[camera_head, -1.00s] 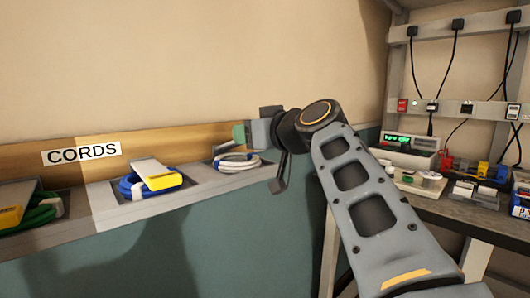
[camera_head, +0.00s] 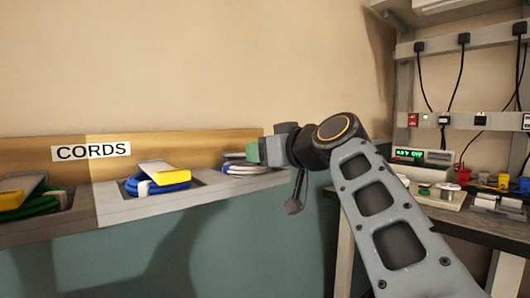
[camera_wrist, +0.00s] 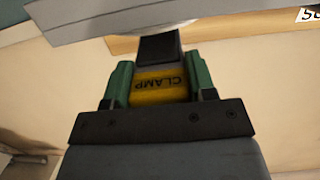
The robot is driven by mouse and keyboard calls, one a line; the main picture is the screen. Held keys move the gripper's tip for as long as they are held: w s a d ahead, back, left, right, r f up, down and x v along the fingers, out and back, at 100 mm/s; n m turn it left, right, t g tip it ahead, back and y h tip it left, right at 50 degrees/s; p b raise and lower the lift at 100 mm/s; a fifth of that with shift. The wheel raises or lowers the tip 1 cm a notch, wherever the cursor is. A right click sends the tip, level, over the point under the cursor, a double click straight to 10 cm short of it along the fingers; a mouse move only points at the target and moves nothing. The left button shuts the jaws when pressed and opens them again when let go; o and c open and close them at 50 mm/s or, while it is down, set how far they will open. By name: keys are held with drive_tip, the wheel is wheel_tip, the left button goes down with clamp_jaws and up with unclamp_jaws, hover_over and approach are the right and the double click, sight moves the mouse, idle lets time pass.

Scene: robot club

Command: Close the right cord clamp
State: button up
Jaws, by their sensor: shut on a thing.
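The right cord clamp is at the right end of the cord shelf, over a white coiled cord (camera_head: 245,168). Its yellow handle, marked CLAMP (camera_wrist: 160,86), sits between the green fingers of my gripper (camera_wrist: 160,84) in the wrist view, with a dark bar beyond it. In the head view my gripper (camera_head: 255,152) reaches the clamp from the right and is shut on its handle. The handle is hidden there by the fingers. The clamp's lever sits low above the cord; whether it touches the cord I cannot tell.
A workbench (camera_head: 465,222) with instruments stands at the right.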

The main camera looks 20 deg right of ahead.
drive_tip(key=o, duration=1.3)
drive_tip(key=p+v, duration=0.1)
drive_tip(key=v, duration=1.2)
drive_tip(key=shift+s+d+p, duration=0.1)
drive_tip(key=shift+s+p, duration=0.2)
drive_tip(key=shift+s, duration=0.15)
drive_tip(key=shift+r, duration=0.1)
